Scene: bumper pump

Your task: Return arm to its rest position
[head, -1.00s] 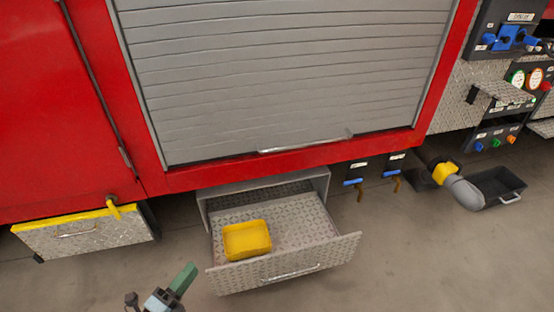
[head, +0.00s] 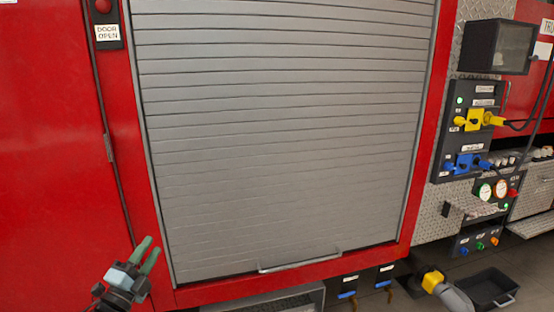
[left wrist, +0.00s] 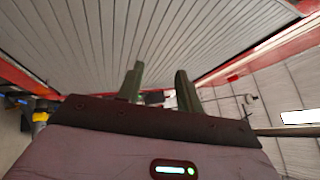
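My left gripper (head: 146,252) is at the lower left of the head view, raised in front of the red truck side, near the lower left corner of the closed grey roller shutter (head: 285,140). Its two green fingers are apart with nothing between them. In the left wrist view the fingers (left wrist: 159,85) also stand apart and empty, with the grey shutter (left wrist: 130,30) beyond them. My right gripper is not in view.
A shutter handle (head: 300,262) runs along the shutter's bottom edge. The top of a metal drawer unit (head: 270,302) shows below. At the right are a control panel (head: 470,130), gauges and a black tray (head: 487,290). The red panel (head: 50,150) at the left is flat.

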